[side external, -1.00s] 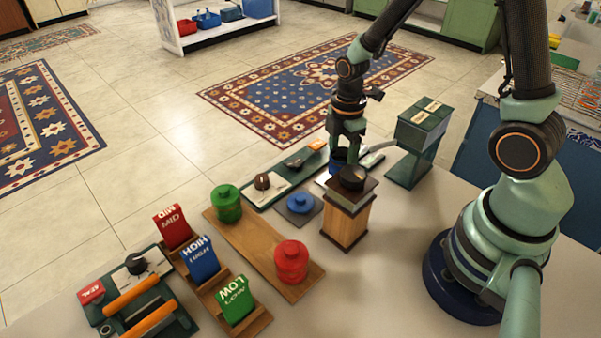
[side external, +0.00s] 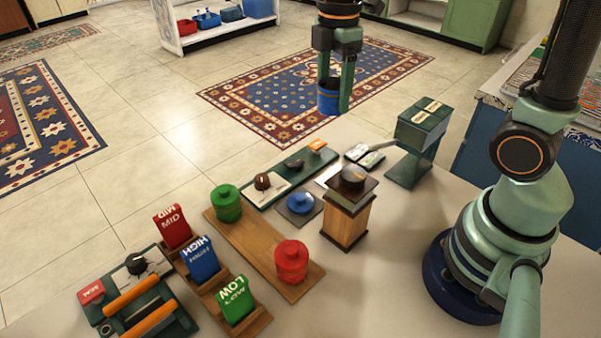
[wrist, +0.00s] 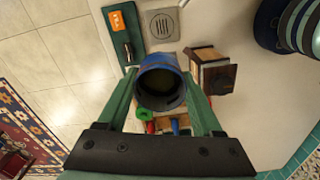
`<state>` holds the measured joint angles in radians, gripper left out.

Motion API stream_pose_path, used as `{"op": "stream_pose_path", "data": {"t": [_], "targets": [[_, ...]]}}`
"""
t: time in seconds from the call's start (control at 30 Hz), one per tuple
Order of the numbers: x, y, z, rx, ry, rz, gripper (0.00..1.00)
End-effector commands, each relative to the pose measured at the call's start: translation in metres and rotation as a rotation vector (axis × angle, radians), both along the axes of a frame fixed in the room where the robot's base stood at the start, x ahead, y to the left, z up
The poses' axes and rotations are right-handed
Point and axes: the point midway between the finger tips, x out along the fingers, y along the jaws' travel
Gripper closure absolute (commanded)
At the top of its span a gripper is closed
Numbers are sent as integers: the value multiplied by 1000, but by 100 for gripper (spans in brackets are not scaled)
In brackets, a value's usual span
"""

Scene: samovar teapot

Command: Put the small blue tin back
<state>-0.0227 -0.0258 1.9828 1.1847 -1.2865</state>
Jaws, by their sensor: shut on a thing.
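The small blue tin (side external: 328,97) is between the fingers of my gripper (side external: 335,96), held high above the far edge of the table. In the wrist view the tin (wrist: 160,62) has an open, dark round mouth facing the camera, with a green finger on each side. A blue lid with a knob (side external: 300,202) lies on a dark square pad.
A wooden box with a dark knob (side external: 348,215) stands right of the blue lid. A dark green stand (side external: 419,140) is farther right. Red, blue and green labelled blocks (side external: 200,258) stand left of the board. A grated plate (wrist: 162,26) shows in the wrist view.

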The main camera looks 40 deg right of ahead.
Motion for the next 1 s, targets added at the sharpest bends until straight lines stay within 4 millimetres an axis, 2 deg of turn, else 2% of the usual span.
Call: {"op": "stream_pose_path", "data": {"t": [0.03,0.13,0.3,0.4,0.5,0.6,0.73,1.0], "targets": [[4,19,0,0,0,13,100],[11,60,1,0,1,14,100],[10,129,1,0,2,13,100],[5,162,1,-1,1,11,100],[-1,186,1,0,0,7,100],[-5,201,1,0,0,4,100],[-7,207,-10,-2,3,0,100],[-8,206,-72,-4,6,-1,100]]}}
